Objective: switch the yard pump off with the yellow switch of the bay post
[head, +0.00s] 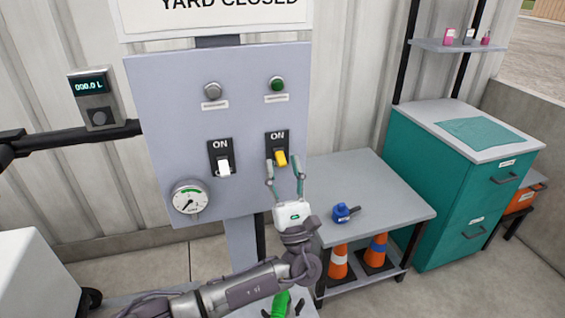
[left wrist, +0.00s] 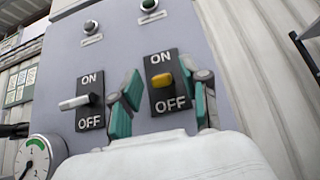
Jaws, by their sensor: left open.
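The yellow switch (head: 281,158) is the right one of two switches on the grey panel of the bay post (head: 180,100). It also shows in the left wrist view (left wrist: 161,79), its lever sticking out between the ON and OFF labels. I cannot tell surely which way it is set. My left gripper (head: 283,167) is open, its teal fingers one on each side of the yellow switch, just in front of the panel. In the left wrist view the fingers (left wrist: 165,102) stand apart around the lever; contact is unclear.
A white switch (head: 224,166) sits left of the yellow one, above a gauge (head: 189,197). A grey lamp (head: 212,89) and green lamp (head: 278,84) are higher up. Right stands a table (head: 385,185) with a blue item (head: 344,212), cones below, and a teal cabinet (head: 440,190).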

